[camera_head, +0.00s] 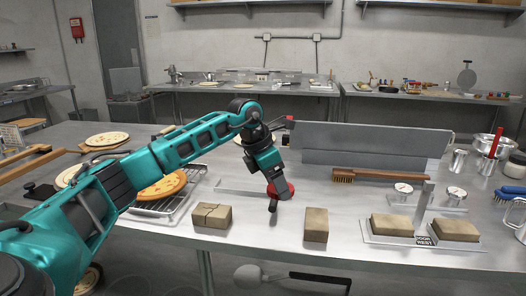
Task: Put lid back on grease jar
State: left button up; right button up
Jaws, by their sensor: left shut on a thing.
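My left arm reaches in from the left, and its left gripper (279,196) points down over the middle of the steel table. It is shut on a red round piece (286,189), which looks like the lid and is partly hidden by the fingers. I cannot tell whether the piece touches anything beneath it. I cannot clearly make out the grease jar. A small metal cup (457,163) stands at the right, and I cannot tell whether it is the jar. My right gripper is not in view.
Several tan bricks (316,225) lie along the front of the table (262,236). A wooden brush (376,176), dial gauges (403,188) and a metal panel (372,139) stand behind and right.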

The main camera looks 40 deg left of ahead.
pick_arm(q)
jog(key=s+d+f+m+g+y, duration=0.1)
jog(key=s+d+f+m+g, duration=0.3)
jog(key=s+d+f+m, duration=0.4)
jog(key=s+d+f+m+g+y, duration=0.1)
jog(key=s+d+f+m+g, duration=0.3)
jog(key=m, duration=1.8)
jog(key=s+d+f, duration=0.5)
jog(key=d+f, duration=0.2)
jog(key=shift+f+g, duration=0.3)
jog(key=shift+f, duration=0.1)
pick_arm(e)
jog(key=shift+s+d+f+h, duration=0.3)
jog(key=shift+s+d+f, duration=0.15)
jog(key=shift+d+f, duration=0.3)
pick_arm(q)
jog(key=shift+s+d, duration=0.1)
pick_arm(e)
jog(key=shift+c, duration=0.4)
